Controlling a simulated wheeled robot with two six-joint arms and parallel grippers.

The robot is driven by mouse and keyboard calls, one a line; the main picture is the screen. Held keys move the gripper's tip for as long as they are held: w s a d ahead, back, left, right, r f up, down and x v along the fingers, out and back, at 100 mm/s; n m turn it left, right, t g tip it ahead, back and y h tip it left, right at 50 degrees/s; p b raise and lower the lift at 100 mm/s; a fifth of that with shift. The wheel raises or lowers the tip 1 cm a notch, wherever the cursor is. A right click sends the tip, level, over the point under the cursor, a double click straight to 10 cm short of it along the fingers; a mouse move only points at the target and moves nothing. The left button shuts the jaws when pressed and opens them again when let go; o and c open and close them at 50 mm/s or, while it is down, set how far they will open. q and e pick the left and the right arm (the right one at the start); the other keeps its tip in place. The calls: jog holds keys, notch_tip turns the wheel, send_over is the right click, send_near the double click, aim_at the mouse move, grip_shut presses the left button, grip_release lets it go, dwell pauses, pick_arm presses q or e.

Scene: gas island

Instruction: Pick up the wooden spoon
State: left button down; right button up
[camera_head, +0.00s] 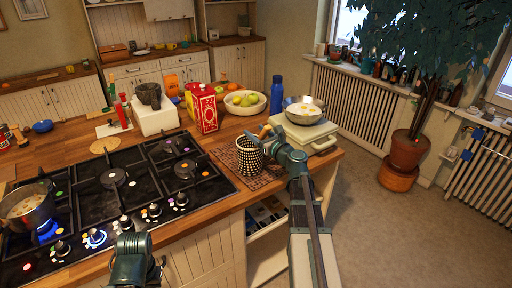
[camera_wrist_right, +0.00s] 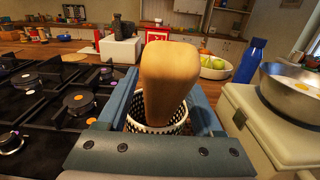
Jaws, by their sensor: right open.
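The wooden spoon (camera_wrist_right: 168,75) shows large in the right wrist view, its rounded light-brown end toward the camera. It appears to stand in the black-and-white patterned holder (camera_head: 249,157), which also shows behind it in the right wrist view (camera_wrist_right: 181,126). My right gripper (camera_head: 262,134) is open at the top of the holder, with its blue fingers on either side of the spoon in the wrist view. I cannot tell whether they touch it. In the head view the spoon is mostly hidden by the gripper. Part of my left arm shows at the bottom, but its fingers do not.
The gas hob (camera_head: 115,190) lies left of the holder, with a pot (camera_head: 25,208) over a blue flame. A red carton (camera_head: 203,108), a fruit bowl (camera_head: 243,103) and a blue bottle (camera_head: 277,95) stand behind. A metal bowl (camera_head: 303,115) sits on a pale appliance at right.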

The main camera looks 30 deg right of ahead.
grip_shut()
dwell(0.3)
jog(key=shift+r, duration=0.1)
notch_tip(320, 180, up, 10)
jog(key=p, duration=1)
jog(key=c, duration=0.8)
grip_release()
grip_shut()
